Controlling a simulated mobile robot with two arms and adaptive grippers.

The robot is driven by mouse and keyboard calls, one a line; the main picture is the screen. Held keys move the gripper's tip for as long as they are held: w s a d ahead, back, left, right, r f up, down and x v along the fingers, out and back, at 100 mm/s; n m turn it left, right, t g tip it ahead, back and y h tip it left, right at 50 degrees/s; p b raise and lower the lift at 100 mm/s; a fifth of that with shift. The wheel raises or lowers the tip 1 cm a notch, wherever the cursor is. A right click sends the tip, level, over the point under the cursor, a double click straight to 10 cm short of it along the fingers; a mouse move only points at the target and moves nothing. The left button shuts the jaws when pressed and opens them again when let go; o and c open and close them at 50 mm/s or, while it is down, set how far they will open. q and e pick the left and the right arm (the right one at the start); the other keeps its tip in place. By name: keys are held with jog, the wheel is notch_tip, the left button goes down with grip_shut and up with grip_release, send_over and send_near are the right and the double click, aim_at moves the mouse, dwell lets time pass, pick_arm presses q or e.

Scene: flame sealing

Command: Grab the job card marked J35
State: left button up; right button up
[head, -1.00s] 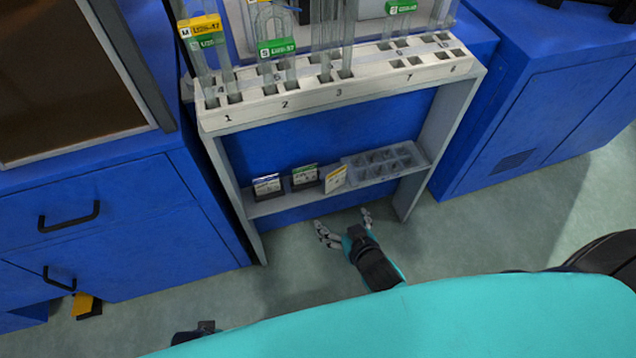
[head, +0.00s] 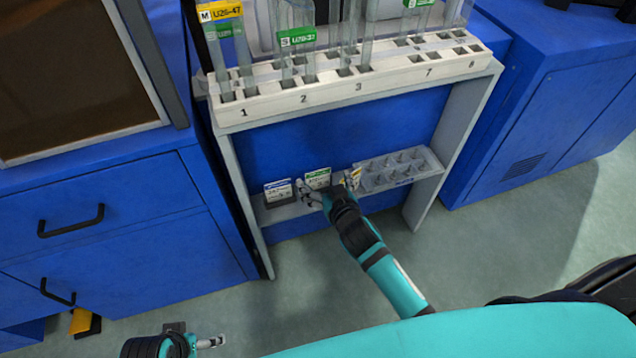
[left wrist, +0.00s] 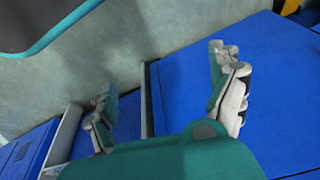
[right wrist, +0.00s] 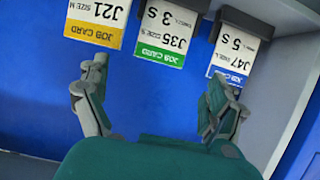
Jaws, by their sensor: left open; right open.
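The job card marked J35 (right wrist: 165,28), with a green band, stands on the low shelf; it also shows in the head view (head: 317,177). My right gripper (right wrist: 157,78) is open and empty in front of it, with a finger to either side of the card in the right wrist view. In the head view, the right gripper (head: 327,187) is at the shelf's front and hides part of the cards. My left gripper (left wrist: 165,75) is open and empty, low and away from the shelf; it shows at the bottom of the head view (head: 208,342).
The yellow-banded J21 card (right wrist: 98,20) and the blue-banded J47 card (right wrist: 234,52) stand on either side of J35. A grey compartment tray (head: 400,170) sits right of the cards. The numbered rack (head: 330,92) holds clear tubes above. Blue cabinets (head: 120,225) stand on both sides.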

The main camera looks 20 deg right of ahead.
aim_at(318, 171)
jog(key=b+x, duration=0.1)
jog(key=x, duration=0.4)
jog(key=shift+s+d+f+b, duration=0.1)
jog(key=shift+b, duration=0.2)
pick_arm(q)
jog(key=v, duration=0.6)
jog(key=shift+w, duration=0.25)
pick_arm(e)
jog(key=c, duration=1.1)
pick_arm(q)
jog(key=shift+a+r, duration=0.1)
